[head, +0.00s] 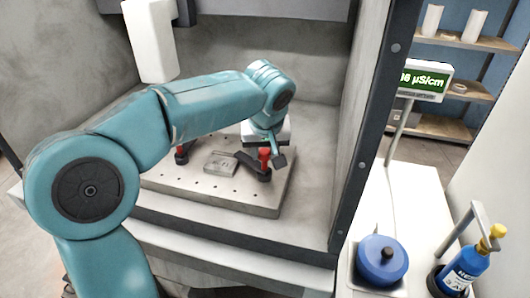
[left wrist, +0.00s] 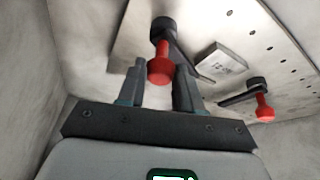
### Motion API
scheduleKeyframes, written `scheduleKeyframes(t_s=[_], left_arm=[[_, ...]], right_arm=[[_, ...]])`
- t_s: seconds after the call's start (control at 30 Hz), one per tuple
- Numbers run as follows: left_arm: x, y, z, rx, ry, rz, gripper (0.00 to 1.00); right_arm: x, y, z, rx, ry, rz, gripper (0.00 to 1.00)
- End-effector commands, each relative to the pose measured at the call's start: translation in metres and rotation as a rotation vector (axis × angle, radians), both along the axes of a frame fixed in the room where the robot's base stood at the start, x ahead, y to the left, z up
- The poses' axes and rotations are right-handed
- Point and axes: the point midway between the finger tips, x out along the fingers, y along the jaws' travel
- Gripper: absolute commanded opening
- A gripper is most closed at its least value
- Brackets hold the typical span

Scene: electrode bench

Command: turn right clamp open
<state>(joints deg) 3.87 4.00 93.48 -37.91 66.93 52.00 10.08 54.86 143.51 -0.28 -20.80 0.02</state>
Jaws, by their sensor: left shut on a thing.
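The right clamp (head: 256,168) stands on the drilled metal plate (head: 190,192), with a black arm and a red handle (head: 264,158). My left gripper (head: 267,148) is shut on that red handle, which shows between the fingers in the left wrist view (left wrist: 160,70). The clamp's black arm points towards the flat grey block (head: 220,162); I cannot tell whether it touches it. The left clamp (head: 182,152), also red-handled, stands on the block's other side and is partly hidden by my arm. My right gripper is not in view.
The plate lies inside a grey-walled enclosure with a dark frame post (head: 362,160) on the right. Outside it, a white counter holds a blue round container (head: 380,262), a blue bottle (head: 462,270) and a green µS/cm display (head: 422,80).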

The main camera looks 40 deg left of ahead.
Motion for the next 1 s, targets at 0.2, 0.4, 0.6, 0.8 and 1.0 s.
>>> scheduleKeyframes(t_s=[0.2, 0.4, 0.6, 0.8, 1.0], left_arm=[[-0.001, 0.001, 0.001, -0.001, -0.002, -0.202, 0.00], [-0.002, 0.002, 0.002, -0.002, -0.003, -0.392, 0.00], [-0.002, 0.002, 0.002, -0.002, -0.002, -0.581, 0.00], [-0.002, 0.002, 0.002, -0.003, -0.003, -0.763, 0.00], [-0.002, 0.003, 0.002, -0.002, -0.002, -0.921, 0.00]], right_arm=[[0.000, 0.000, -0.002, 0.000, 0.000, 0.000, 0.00], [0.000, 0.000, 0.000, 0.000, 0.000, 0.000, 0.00], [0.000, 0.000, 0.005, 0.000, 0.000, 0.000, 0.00], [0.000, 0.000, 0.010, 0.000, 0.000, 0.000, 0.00], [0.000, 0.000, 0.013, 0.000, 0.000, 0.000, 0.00]])
